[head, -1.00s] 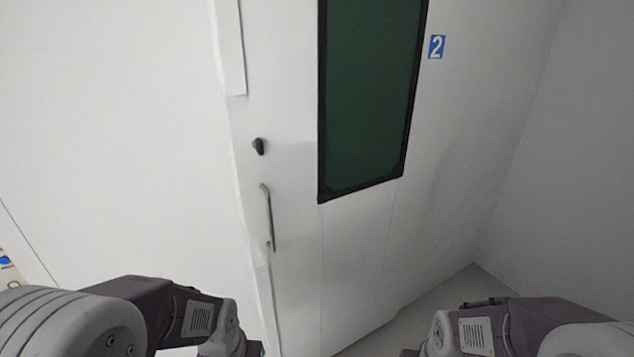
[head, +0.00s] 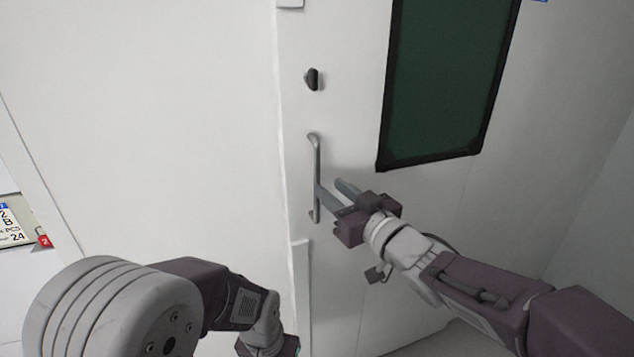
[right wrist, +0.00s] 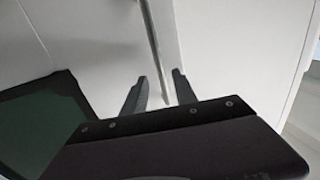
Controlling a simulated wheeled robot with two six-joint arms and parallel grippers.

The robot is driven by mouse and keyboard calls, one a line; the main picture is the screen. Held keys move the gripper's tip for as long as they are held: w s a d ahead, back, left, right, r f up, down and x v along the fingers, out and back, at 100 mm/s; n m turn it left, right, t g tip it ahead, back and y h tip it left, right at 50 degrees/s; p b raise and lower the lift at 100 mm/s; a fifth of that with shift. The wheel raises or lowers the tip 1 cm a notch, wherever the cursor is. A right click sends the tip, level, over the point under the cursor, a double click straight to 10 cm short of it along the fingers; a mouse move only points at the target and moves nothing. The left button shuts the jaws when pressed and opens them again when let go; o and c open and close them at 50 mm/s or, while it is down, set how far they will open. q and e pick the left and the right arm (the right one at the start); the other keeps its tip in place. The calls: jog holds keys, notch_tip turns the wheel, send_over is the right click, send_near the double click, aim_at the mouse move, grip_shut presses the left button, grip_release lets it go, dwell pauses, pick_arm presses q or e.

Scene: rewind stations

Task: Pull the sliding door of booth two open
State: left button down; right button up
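The white sliding door (head: 350,120) has a dark green window (head: 440,90), a black knob (head: 313,79) and an upright metal bar handle (head: 316,160) near its left edge. My right gripper (head: 331,187) is at the lower half of the handle, its fingers apart. In the right wrist view the handle (right wrist: 152,45) runs down between the spread fingers of the right gripper (right wrist: 158,92); I see a gap on both sides of it. My left arm is low at the left, its gripper beyond the bottom edge.
A plain white wall (head: 150,130) fills the left side. A label sign (head: 14,225) and a small red tag (head: 43,240) show at the far left. A blue sign edge (head: 537,1) shows at the top right. Some floor shows below the door.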

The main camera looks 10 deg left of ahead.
aim_at(319, 179)
jog(key=x, duration=0.6)
jog(key=shift+w+a, duration=0.2)
jog(key=shift+a, duration=0.05)
jog(key=shift+s, duration=0.1)
jog(key=shift+c, duration=0.3)
grip_shut()
dwell(0.7)
